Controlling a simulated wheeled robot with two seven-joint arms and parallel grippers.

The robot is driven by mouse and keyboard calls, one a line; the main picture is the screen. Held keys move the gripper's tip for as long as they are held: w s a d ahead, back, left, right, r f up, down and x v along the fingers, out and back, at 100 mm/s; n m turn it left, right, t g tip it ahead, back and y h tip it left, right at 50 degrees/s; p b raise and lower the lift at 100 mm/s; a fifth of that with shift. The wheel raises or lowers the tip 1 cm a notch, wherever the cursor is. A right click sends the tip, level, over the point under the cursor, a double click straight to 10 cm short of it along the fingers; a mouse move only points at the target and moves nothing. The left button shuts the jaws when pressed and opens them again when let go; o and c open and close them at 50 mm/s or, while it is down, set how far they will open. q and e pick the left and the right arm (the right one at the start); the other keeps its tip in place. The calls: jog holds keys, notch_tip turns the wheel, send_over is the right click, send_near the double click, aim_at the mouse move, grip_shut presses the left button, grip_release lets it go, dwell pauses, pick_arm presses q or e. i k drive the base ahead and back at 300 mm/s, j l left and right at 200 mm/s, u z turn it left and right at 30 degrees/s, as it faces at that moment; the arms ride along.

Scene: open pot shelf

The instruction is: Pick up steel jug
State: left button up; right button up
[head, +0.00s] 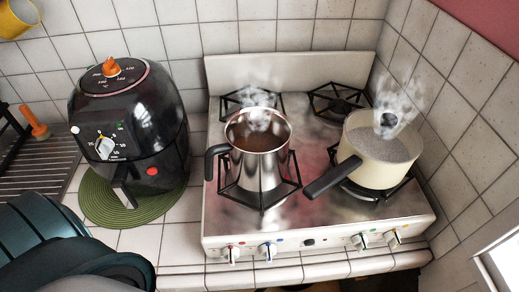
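The steel jug (258,172) stands upright on the front left burner of the stove in the head view. It is shiny, with a black handle (214,162) pointing left. It holds brown liquid, and steam rises from it. Neither of my grippers shows in this view. Nothing is seen touching the jug.
A cream saucepan (374,170) steams on the right of the white stove (310,236), its black handle pointing front-left near the jug. A black air fryer (128,115) stands left on a green mat (92,207). Tiled walls close the back and right. A dark teal rounded shape fills the lower left.

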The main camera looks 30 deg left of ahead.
aim_at(258, 135)
jog(key=k+l+z, duration=0.1)
jog(key=k+z, duration=0.25)
jog(key=k, duration=0.75)
jog(key=k+l, duration=0.25)
jog(key=z, duration=0.05)
